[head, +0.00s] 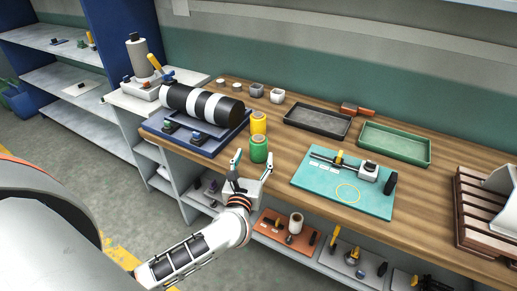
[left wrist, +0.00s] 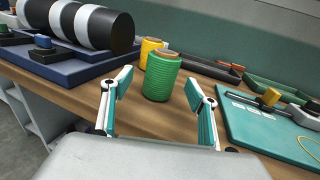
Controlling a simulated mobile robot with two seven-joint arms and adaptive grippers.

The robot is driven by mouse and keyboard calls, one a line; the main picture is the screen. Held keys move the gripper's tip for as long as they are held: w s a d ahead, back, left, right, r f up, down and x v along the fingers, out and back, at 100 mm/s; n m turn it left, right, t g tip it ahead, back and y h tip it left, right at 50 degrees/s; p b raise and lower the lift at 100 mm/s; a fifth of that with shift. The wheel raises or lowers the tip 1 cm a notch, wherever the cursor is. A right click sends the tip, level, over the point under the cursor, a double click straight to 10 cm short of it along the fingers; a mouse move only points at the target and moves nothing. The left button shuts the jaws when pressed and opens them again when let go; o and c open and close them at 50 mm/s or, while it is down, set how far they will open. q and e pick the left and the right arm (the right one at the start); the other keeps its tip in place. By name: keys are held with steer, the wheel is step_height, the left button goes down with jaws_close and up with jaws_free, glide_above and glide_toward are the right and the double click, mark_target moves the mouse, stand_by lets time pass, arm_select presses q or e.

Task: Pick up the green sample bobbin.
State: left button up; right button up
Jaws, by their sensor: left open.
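The green sample bobbin (head: 259,149) stands upright on the wooden table near its front edge. It also shows in the left wrist view (left wrist: 161,78), just beyond the fingers and roughly between them. My left gripper (head: 252,163) is open and empty at the table's front edge, with its fingers pointing toward the bobbin; its two fingers also show in the left wrist view (left wrist: 158,88). I see no contact between fingers and bobbin. A yellow bobbin (head: 258,122) stands close behind the green one and is partly hidden by it. My right gripper is not in view.
A black-and-white striped roll (head: 201,103) on a blue base (head: 211,148) stands left of the bobbins. A teal mat (head: 316,185) with a tool lies to the right. A dark tray (head: 318,121) and a green tray (head: 395,144) lie behind. Shelves below hold other tools.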

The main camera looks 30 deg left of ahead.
mark_target(257, 152)
arm_select(q)
steer(key=x, duration=0.5)
steer(key=shift+w, duration=0.35)
steer(key=c, duration=1.3)
